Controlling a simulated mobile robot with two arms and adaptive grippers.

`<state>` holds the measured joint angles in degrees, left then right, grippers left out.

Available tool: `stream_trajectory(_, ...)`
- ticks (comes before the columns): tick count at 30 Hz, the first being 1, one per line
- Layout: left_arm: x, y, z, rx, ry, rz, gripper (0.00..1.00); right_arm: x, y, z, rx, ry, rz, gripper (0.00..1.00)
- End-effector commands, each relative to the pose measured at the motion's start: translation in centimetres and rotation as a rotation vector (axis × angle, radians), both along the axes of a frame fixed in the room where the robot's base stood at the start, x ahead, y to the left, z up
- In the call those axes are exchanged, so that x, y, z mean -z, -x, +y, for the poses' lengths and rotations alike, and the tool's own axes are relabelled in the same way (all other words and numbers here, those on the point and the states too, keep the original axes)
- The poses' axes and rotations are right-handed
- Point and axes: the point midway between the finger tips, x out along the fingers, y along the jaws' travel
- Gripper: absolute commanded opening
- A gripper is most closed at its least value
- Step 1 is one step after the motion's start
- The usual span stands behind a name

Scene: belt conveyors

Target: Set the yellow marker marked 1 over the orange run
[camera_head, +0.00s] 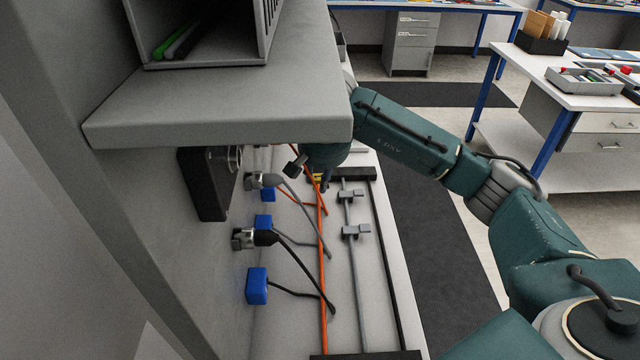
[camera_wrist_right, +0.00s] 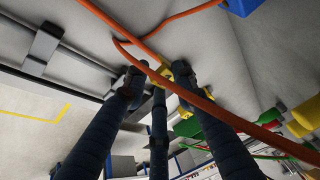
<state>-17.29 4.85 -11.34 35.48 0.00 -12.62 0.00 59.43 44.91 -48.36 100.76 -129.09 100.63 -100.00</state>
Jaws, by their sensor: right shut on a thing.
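The orange run (camera_head: 322,270) is a thin cable lying lengthwise along the bench; near its far end another orange piece branches left. It crosses close in front of the fingertips in the right wrist view (camera_wrist_right: 205,104). My right gripper (camera_head: 322,184) is at the far part of this run, partly hidden by my arm and the shelf. Its fingers (camera_wrist_right: 158,82) are shut on the small yellow marker (camera_wrist_right: 167,73), which shows as a yellow spot in the head view (camera_head: 318,177). Its number cannot be read. Whether it touches the cable I cannot tell. My left gripper is not in view.
A grey shelf (camera_head: 220,115) overhangs the bench. A grey rod with clips (camera_head: 356,232) runs parallel on the right. Yellow, green and red pieces (camera_wrist_right: 300,117) show in the wrist view.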

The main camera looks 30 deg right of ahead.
Motion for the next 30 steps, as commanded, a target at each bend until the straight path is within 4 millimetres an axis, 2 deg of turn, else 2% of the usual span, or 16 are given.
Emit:
stream_trajectory(3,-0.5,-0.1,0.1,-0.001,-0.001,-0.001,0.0,1.7,0.1,0.1,-0.001,-0.001,0.003,0.1)
stream_trajectory(6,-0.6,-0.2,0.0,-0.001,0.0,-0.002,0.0,2.3,0.0,0.0,0.0,0.0,0.0,0.1)
stream_trajectory(28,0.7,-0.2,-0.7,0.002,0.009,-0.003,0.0,3.7,0.0,0.1,-0.002,-0.001,0.002,0.1)
stream_trajectory(29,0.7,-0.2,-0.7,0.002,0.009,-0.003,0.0,3.7,0.0,0.1,-0.002,-0.001,0.003,0.28)
stream_trajectory(30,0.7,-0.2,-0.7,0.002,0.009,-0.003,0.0,3.8,0.0,0.1,-0.002,-0.001,0.003,0.36)
